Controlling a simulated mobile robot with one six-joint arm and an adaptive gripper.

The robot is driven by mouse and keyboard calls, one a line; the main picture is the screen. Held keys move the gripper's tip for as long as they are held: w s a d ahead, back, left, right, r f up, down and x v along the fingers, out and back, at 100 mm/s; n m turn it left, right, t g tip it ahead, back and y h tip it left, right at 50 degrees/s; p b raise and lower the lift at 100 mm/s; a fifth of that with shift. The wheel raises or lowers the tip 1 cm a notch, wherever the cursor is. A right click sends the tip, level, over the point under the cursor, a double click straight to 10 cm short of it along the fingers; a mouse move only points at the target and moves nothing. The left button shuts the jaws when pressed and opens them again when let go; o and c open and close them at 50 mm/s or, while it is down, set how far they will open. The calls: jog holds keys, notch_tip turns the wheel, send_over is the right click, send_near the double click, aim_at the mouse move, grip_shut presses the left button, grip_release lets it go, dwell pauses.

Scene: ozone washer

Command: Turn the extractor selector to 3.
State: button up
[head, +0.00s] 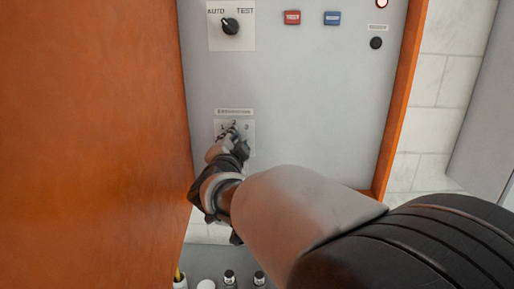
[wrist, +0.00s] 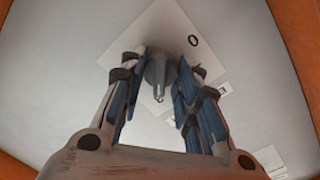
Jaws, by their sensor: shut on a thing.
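The extractor selector sits on a pale square plate (head: 249,147) low on the grey panel, under a small label strip. The plate carries the numbers 1, 2 and 3 along its top, with 3 at the right. My gripper (head: 234,135) covers most of the selector in the head view, so its setting cannot be read there. In the wrist view, the grey selector knob (wrist: 157,73) stands between the two fingers of my gripper (wrist: 158,68), which is shut on it. The plate (wrist: 165,30) looks tilted there, with a 0 mark beside the knob.
Above is an AUTO/TEST knob (head: 230,26). An orange door (head: 90,140) stands close on the left. Bottles (head: 230,279) are below.

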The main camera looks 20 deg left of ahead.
jog(key=shift+m, duration=0.3)
jog(key=o, duration=1.1)
jog(key=v, duration=1.2)
jog(key=shift+d, duration=0.15)
